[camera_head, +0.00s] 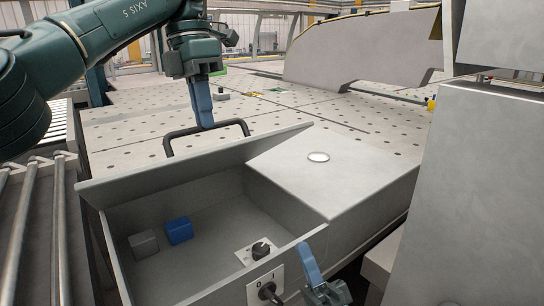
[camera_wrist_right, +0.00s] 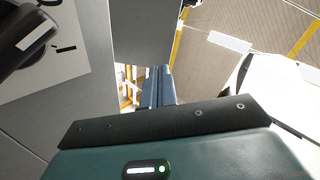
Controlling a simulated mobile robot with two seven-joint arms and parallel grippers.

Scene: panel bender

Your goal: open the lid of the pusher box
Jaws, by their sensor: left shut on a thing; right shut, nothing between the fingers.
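The pusher box (camera_head: 334,245) is a grey metal box at the lower centre of the head view. Its left compartment is uncovered and shows its inside. The lid (camera_head: 125,186) appears as a tilted panel raised along the far side of that compartment, with a black handle (camera_head: 180,133) at its upper edge. My left gripper (camera_head: 205,124) is shut on the handle from above. My right gripper (camera_head: 310,262) is shut and empty beside the box's near wall, right of the switch plate. Its blue fingers also show in the right wrist view (camera_wrist_right: 158,88).
A grey block (camera_head: 144,244) and a blue block (camera_head: 179,231) lie inside the box. A black knob (camera_head: 261,250) is in there too. A rotary switch (camera_head: 267,290) is on the near wall. A perforated table (camera_head: 120,135) lies behind; a grey cabinet (camera_head: 475,190) blocks the right.

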